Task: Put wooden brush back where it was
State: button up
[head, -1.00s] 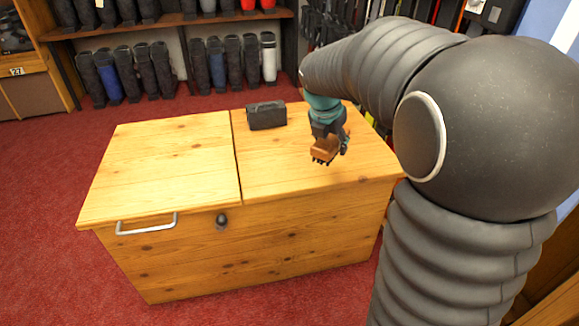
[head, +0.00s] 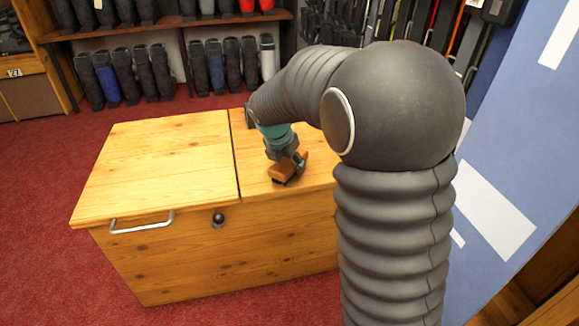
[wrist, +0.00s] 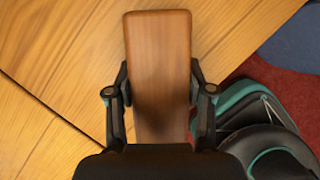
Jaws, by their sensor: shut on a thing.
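The wooden brush (head: 284,172) is in my gripper (head: 290,168), over the right part of the wooden bench top (head: 262,180). In the head view its bristles point down, close to the top; I cannot tell whether they touch it. In the wrist view the brush's smooth brown back (wrist: 158,60) stands lengthwise between the two dark fingers of my gripper (wrist: 160,100), which are shut on its sides. Its near end is hidden behind the gripper body.
The left panel of the bench (head: 160,160) is bare, with a metal handle (head: 142,222) and a dark knob (head: 219,219) at its front. A dark box (head: 249,117) is mostly hidden behind my arm. Shelves of boots (head: 125,75) stand behind, past red carpet.

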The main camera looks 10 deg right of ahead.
jog(key=shift+f, duration=0.15)
jog(key=o, duration=1.2)
jog(key=p+v, duration=0.2)
jog(key=v, duration=1)
jog(key=s+d+m+y, duration=0.1)
jog(key=s+m, duration=0.8)
jog(key=s+d+m+t+y, duration=0.1)
jog(key=s+m, duration=0.8)
jog(key=s+d+m+t+y, duration=0.1)
jog(key=s+m, duration=0.8)
jog(key=shift+s+f, duration=0.2)
